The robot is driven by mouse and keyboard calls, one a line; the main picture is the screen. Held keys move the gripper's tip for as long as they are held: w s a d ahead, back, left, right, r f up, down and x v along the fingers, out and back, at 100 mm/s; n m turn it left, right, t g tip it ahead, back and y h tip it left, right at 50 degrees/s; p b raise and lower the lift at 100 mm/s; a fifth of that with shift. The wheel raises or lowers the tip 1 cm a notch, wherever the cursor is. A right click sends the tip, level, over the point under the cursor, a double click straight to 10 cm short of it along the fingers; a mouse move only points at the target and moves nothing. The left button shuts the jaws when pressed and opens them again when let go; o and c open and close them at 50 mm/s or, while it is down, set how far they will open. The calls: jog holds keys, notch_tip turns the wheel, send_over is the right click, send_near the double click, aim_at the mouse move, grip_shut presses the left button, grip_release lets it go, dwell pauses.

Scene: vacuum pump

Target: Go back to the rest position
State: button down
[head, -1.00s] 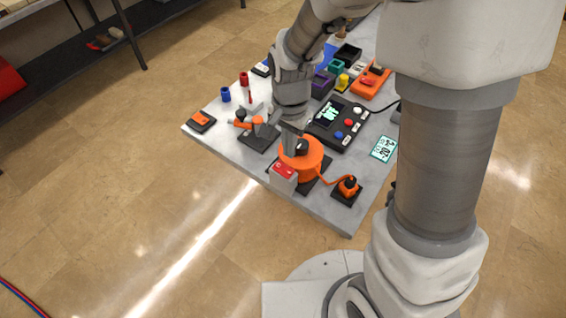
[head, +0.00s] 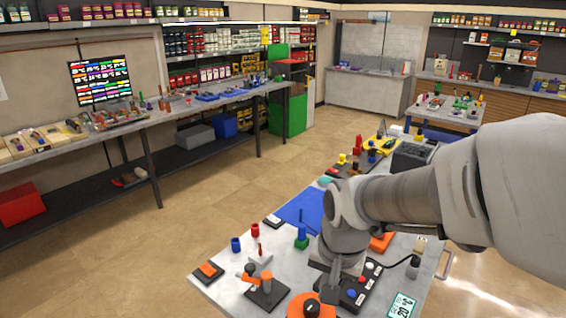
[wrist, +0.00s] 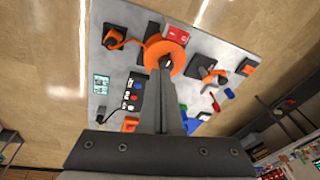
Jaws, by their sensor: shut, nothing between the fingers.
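My gripper (head: 329,294) points down over the worktable (head: 225,287) in the head view, above the control box and close to the orange round pump (head: 298,306). In the wrist view my gripper (wrist: 165,64) has its fingers together and empty, with the tips in front of the orange pump (wrist: 153,50). I cannot tell the exact height of the tips above it. The black control box (wrist: 132,94) with coloured buttons lies on the table beside the fingers. My arm hides part of the table in the head view.
A black stand with an orange handle (head: 267,289), a blue cup (head: 236,245) and a red cup (head: 255,230) stand left of my gripper. A meter with a teal display (head: 402,305) lies to the right. Open floor (head: 165,255) lies left of the table.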

jog(key=s+d+r+n+t, duration=0.3)
jog(key=s+d+r, duration=0.3)
jog(key=s+r, duration=0.3)
jog(key=shift+s+n+h, duration=0.3)
jog(key=shift+n, duration=0.5)
